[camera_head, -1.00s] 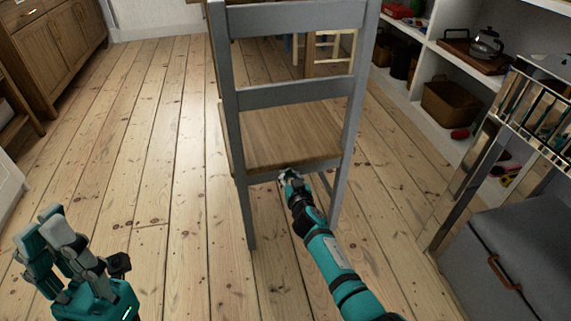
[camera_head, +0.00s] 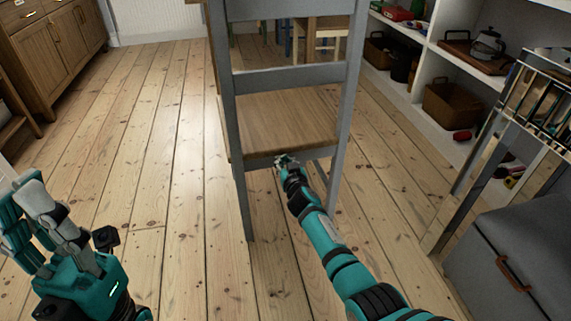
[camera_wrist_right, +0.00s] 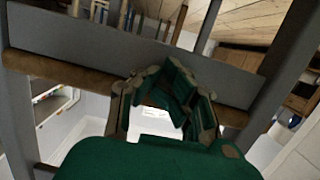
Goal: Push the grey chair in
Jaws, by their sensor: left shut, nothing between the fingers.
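The grey chair (camera_head: 290,80) stands upright in the middle of the head view, its slatted back towards me and its brown wooden seat (camera_head: 282,122) beyond. My right gripper (camera_head: 286,160) reaches the grey rail under the seat's rear edge, between the back legs. In the right wrist view its fingers (camera_wrist_right: 163,68) are close against the rail (camera_wrist_right: 70,52). I cannot tell whether they grip it. My left gripper (camera_head: 22,190) is shut and empty, raised at the left, well away from the chair.
White shelves (camera_head: 430,75) with baskets and a kettle stand at the right. A mirrored piece (camera_head: 490,150) and a grey box (camera_head: 520,255) are nearer on the right. A wooden cabinet (camera_head: 55,50) is at the back left. Floorboards left of the chair are clear.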

